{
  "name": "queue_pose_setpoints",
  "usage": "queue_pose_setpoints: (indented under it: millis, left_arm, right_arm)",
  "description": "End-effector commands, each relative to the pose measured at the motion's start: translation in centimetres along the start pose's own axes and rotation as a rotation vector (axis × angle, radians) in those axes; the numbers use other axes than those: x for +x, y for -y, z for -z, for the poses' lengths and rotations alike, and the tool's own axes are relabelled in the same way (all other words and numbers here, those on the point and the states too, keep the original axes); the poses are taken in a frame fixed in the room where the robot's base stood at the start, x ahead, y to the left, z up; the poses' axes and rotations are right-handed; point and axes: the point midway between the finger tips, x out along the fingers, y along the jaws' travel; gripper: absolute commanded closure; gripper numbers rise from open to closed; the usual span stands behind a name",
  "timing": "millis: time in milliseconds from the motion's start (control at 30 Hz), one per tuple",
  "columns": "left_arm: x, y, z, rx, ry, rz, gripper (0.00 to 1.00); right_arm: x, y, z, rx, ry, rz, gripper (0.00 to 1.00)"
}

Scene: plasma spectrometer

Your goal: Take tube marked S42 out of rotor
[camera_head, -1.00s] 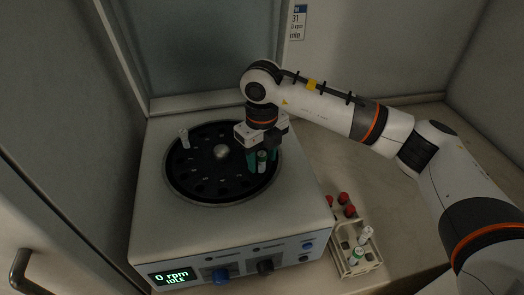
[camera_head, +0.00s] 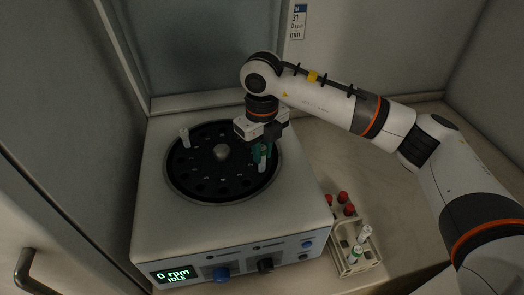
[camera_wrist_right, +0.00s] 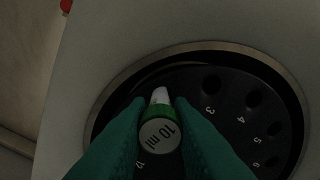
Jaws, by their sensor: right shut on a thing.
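My right gripper (camera_head: 262,154) has its green fingers shut on a tube (camera_head: 262,165) at the right side of the dark rotor (camera_head: 205,183). No S42 mark is readable. Another pale tube (camera_head: 184,137) stands in the rotor's far left. My left gripper is not in view.
The rotor sits in the centrifuge (camera_head: 160,225), whose display (camera_head: 172,275) reads 0 rpm, IDLE. A cream rack (camera_head: 345,262) with red-capped (camera_head: 343,197) and pale tubes (camera_head: 365,233) stands to its right. A wall stands close behind.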

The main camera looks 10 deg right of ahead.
Motion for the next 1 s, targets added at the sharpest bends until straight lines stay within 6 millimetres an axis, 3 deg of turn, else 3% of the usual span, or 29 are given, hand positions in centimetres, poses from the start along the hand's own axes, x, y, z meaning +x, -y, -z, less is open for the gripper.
queue_pose_setpoints:
  millis: [1000]
  left_arm:
    - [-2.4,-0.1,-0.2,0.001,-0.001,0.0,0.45]
  right_arm:
    - [-5.2,0.0,0.0,0.0,0.001,0.001,1.0]
